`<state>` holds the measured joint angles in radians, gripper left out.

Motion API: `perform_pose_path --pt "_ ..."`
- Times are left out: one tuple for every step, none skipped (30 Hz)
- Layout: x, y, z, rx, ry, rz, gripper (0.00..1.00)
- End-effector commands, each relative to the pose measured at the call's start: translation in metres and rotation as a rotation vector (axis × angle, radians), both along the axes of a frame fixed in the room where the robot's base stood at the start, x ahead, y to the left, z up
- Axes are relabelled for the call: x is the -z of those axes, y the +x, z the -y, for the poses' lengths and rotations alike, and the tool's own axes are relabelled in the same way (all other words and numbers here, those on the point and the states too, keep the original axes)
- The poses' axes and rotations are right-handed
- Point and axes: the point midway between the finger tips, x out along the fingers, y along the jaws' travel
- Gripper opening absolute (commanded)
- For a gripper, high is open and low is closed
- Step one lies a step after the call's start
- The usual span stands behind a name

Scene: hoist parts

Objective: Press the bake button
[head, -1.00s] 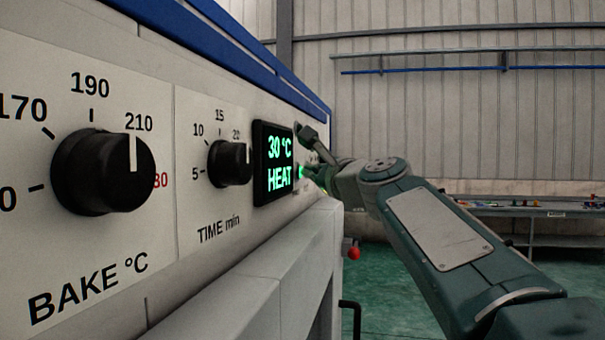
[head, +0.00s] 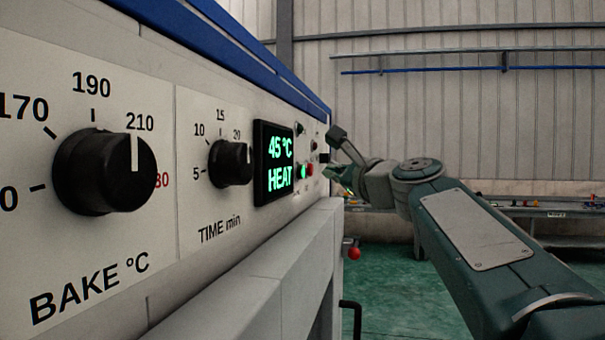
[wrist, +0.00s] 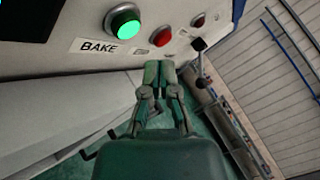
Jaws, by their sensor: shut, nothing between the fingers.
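The bake button (wrist: 124,22) is a round green button, lit, above a BAKE label (wrist: 98,47) in the wrist view. In the head view the lit green button (head: 302,172) sits just right of the display (head: 274,163), which reads 45 °C HEAT. My gripper (wrist: 159,66) is shut and empty, with its fingertips below and to the right of the button in the wrist view. In the head view my gripper (head: 330,172) is at the right end of the panel, apart from the green button.
A red button (wrist: 161,36) and another red one (wrist: 198,20) sit right of the green button, with a black knob (wrist: 198,44) near them. The BAKE °C dial (head: 104,172) and TIME dial (head: 230,163) are on the left. A ledge (head: 250,280) juts out below the panel.

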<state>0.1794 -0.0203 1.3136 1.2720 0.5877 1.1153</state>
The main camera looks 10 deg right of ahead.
Motion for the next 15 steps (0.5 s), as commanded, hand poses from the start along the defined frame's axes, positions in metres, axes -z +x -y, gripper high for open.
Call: perform_pose_path --pt "0.000 -0.002 0.005 0.003 0.000 0.000 0.00" --pt "0.000 -0.003 0.008 0.004 0.000 -0.001 0.00" --pt "0.000 -0.004 0.011 0.002 0.000 -0.001 0.00" --pt "0.000 -0.005 0.013 0.002 0.000 -0.001 0.00" --pt "0.000 -0.006 0.016 0.004 0.000 -0.001 0.00" --pt "0.000 -0.007 0.019 0.003 0.000 0.000 0.00" --pt "0.000 -0.008 0.020 0.002 0.000 -0.001 0.00" --pt "0.000 -0.009 0.022 0.001 0.000 0.000 0.00" --pt "0.000 -0.009 0.023 0.001 0.000 0.000 0.00" --pt "0.000 -0.010 0.024 0.001 0.000 0.000 0.00" --pt "0.000 -0.010 0.024 0.001 0.000 0.000 0.00" --pt "0.000 -0.010 0.025 0.001 0.000 -0.001 0.00" --pt "0.000 -0.010 0.025 0.001 0.000 -0.001 0.00" --pt "0.000 -0.010 0.025 0.001 0.000 -0.001 0.00" --pt "0.000 -0.010 0.024 0.000 0.000 0.000 0.00"
